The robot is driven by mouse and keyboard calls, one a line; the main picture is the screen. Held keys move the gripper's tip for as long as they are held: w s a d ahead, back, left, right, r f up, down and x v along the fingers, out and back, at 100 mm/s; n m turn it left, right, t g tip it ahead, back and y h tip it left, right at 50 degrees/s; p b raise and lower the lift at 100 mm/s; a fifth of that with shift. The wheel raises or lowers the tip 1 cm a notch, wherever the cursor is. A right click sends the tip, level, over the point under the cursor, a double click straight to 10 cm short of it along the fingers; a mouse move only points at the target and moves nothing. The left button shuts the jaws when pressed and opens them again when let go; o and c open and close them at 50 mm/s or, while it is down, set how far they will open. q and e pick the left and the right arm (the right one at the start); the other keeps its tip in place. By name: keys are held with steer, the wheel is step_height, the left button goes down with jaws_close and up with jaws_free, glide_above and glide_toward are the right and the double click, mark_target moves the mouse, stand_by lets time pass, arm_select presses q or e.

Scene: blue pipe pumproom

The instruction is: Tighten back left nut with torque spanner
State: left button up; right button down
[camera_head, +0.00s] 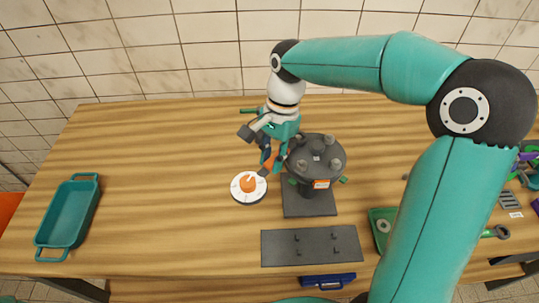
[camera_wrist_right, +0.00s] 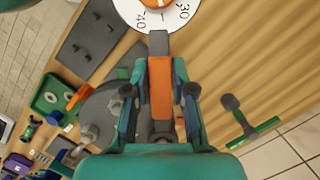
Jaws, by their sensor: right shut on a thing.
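My right gripper (camera_head: 272,155) is shut on the torque spanner (camera_wrist_right: 160,88), whose orange grip lies between the fingers in the right wrist view. The spanner's grey end (camera_wrist_right: 158,44) points toward the white dial. In the head view the spanner (camera_head: 267,158) hangs at the left side of the dark round pump flange (camera_head: 320,152). Several grey nuts and bolts stand on the flange, which also shows in the wrist view (camera_wrist_right: 97,108). The gripper and spanner cover the flange's left rim in the head view, so I cannot tell whether the spanner touches a nut. My left gripper is out of view.
A white dial with an orange knob (camera_head: 248,186) lies left of the pump. A dark plate with pegs (camera_head: 310,245) and a green tray (camera_head: 382,230) are in front. A teal tray (camera_head: 68,212) stands far left. The table's left middle is clear.

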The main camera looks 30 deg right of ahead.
steer(key=shift+f, duration=0.25)
stand_by(0.5)
steer(key=w+d+m+t+p, duration=0.2)
steer(key=w+m+p, duration=0.1)
steer(key=w+m, duration=0.6)
steer(key=m, duration=0.2)
steer(key=shift+w+d+m+t+h, duration=0.3)
steer(key=shift+w, duration=0.05)
stand_by(0.4)
